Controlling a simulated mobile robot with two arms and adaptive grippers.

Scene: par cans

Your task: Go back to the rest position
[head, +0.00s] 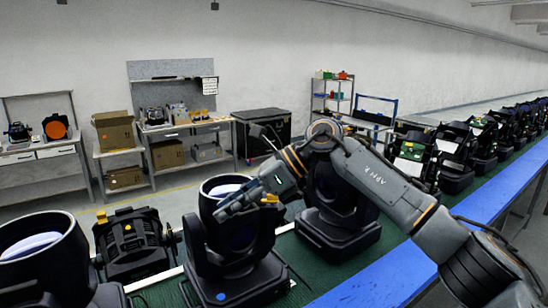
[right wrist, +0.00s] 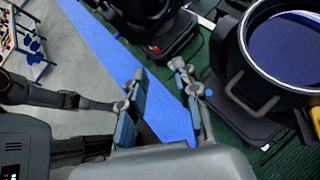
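My right arm reaches in from the right in the head view. Its gripper (head: 238,203) is in front of and above the black stage lamps on the green belt. In the right wrist view its two fingers (right wrist: 163,108) stand apart with nothing between them; blue edge and floor show behind. A lamp with a big round lens (right wrist: 292,48) is close to the right of the fingers. My left gripper is outside the head view. A dark arm of mine with an orange ring shows at the left of the right wrist view, its end too small to read.
Large lamps (head: 235,262) line the near belt, with a black yellow-marked unit (head: 130,242) at the left. A blue edge strip (head: 385,280) runs along the belt. Workbenches with cardboard boxes (head: 115,131) and a black case (head: 262,131) stand by the wall.

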